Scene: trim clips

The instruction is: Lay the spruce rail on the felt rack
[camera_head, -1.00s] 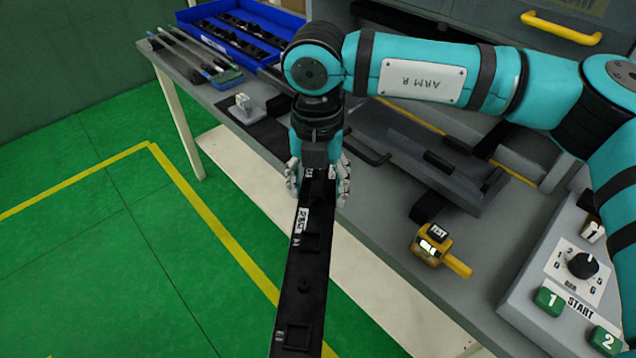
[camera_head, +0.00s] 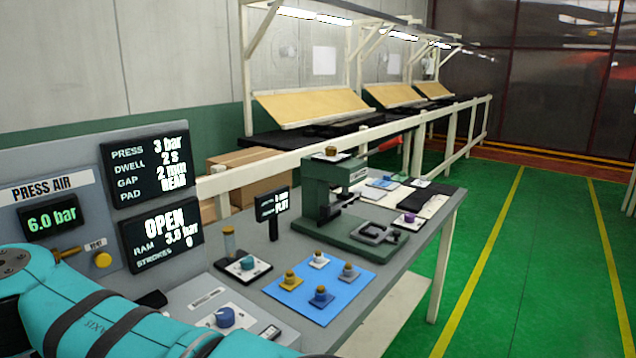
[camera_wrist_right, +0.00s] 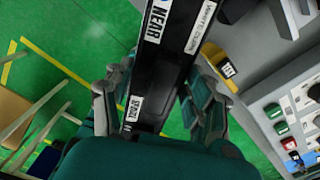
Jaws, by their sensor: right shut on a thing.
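The long black rail (camera_wrist_right: 162,72) runs up and away between the fingers of my right gripper (camera_wrist_right: 155,88) in the right wrist view. White labels on it read "NEAR" and "WHITE CLIPS"; a smaller one near the fingers looks like "SPRUCE". The right gripper is shut on the rail, with fingers on both sides of it. The rail's far end is cut off by the frame. The head view shows neither gripper nor the rail. I cannot pick out the felt rack with certainty in either view.
In the head view a grey bench (camera_head: 398,262) carries a green press (camera_head: 330,200), a blue mat (camera_head: 318,290) with several knobs, and a small display (camera_head: 272,205). A press air panel (camera_head: 60,200) stands left. Green floor (camera_head: 540,270) lies open at right.

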